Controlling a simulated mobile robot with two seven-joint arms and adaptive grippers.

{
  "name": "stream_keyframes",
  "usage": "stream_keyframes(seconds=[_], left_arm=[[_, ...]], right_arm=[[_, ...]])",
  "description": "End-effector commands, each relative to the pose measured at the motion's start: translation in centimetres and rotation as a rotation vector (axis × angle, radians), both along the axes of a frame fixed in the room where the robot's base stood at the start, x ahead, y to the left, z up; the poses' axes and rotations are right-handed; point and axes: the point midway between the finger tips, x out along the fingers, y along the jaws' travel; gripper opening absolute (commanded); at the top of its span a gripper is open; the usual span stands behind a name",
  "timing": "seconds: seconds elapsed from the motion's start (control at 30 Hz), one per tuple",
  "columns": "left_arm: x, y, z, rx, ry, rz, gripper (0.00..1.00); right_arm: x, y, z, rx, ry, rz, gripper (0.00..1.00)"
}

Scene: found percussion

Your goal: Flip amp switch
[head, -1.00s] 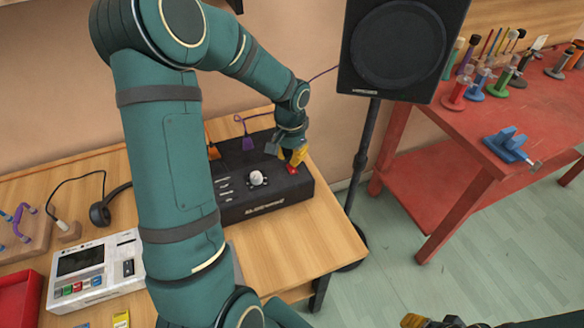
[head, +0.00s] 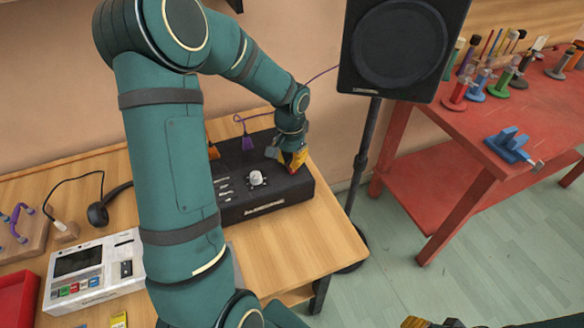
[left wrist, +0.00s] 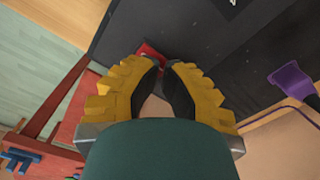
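The black amp box (head: 238,213) lies on the wooden table, with a white knob (head: 256,178) and small pale marks on top. My left gripper (head: 294,168) is over its right end and hides the switch in the head view. In the left wrist view, the red switch (left wrist: 150,52) shows just beyond the fingertips of my left gripper (left wrist: 165,66). The yellow fingers are drawn together with nothing seen between the tips. Whether they touch the switch is unclear. My right gripper (head: 432,322) is only partly in view at the bottom edge.
A black speaker (head: 400,48) on a stand (head: 362,160) is right of the amp. A purple plug (head: 247,142) and an orange plug (head: 213,152) are at the amp's back. A white device (head: 95,270) is left. A red workbench (head: 450,130) holds several tools.

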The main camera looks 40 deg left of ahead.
Motion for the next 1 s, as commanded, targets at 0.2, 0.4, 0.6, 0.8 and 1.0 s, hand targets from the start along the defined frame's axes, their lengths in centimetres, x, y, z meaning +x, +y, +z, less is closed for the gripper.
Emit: stream_keyframes(seconds=[0.2, 0.4, 0.6, 0.8, 1.0], left_arm=[[0.0, 0.0, -0.4, 0.000, 0.000, 0.000, 0.00], [0.0, 0.0, -0.6, 0.000, 0.000, 0.000, 0.00], [0.0, 0.0, -0.9, 0.000, 0.000, 0.000, 0.00], [0.0, 0.0, -1.1, -0.001, 0.001, 0.000, 0.00], [0.0, 0.0, -0.5, -0.001, 0.001, -0.001, 0.00]], right_arm=[[0.0, 0.0, -0.3, 0.000, 0.000, 0.000, 0.47], [0.0, 0.0, -0.5, 0.000, 0.000, 0.000, 0.47], [0.0, 0.0, -0.7, 0.000, 0.000, 0.000, 0.47], [0.0, 0.0, -0.8, 0.000, 0.000, 0.000, 0.47], [0.0, 0.0, -0.2, 0.000, 0.000, 0.000, 0.47]])
